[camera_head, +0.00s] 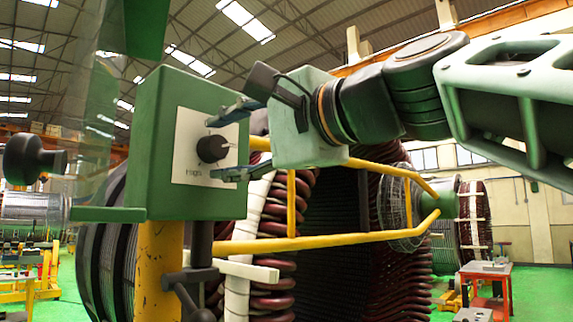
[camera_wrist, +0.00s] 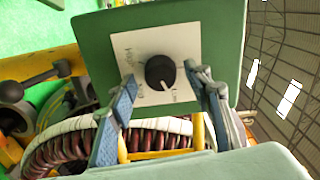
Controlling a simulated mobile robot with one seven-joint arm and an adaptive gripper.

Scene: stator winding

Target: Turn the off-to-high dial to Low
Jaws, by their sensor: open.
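The dial (camera_head: 211,149) is a round black knob on a white plate (camera_head: 186,140) on the front of a green box (camera_head: 155,105). In the wrist view the dial (camera_wrist: 160,71) has a pale pointer line aimed down and slightly right, near a small label at the plate's lower edge. Other small labels sit at upper left and lower left; they are too blurred to read surely. My gripper (camera_head: 229,143) is open, its blue-padded fingers just in front of the plate. In the wrist view my gripper (camera_wrist: 161,82) has one finger on each side of the dial, with gaps showing.
The box stands on a yellow post (camera_head: 161,270). A yellow rail frame (camera_head: 330,240) and a large stator with dark red coils (camera_head: 280,255) lie behind and below my gripper. A black knob handle (camera_head: 25,158) is left of the box.

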